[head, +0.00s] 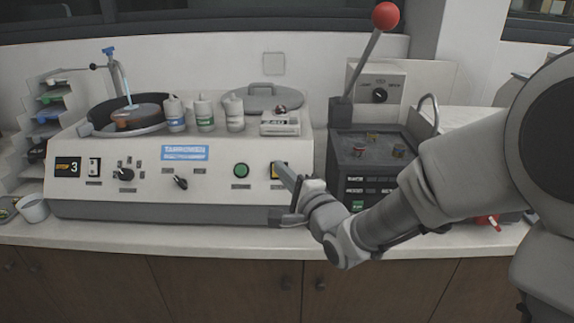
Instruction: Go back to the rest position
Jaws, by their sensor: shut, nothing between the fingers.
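My gripper (285,176) is shut and empty. Its tips are in front of the right end of the front panel of the wide cream machine (225,205). They overlap a yellow-edged control (279,165) and partly hide it. I cannot tell whether the tips touch the panel. My arm reaches in from the right, in front of the dark mounting press (370,150), and hides part of its lower front.
The press has a lever with a red ball (386,16) on top. Several bottles (204,112) and a round bowl with a disc (137,117) sit on the cream machine. A white cup (34,208) stands at left. The counter's front strip (150,238) is clear.

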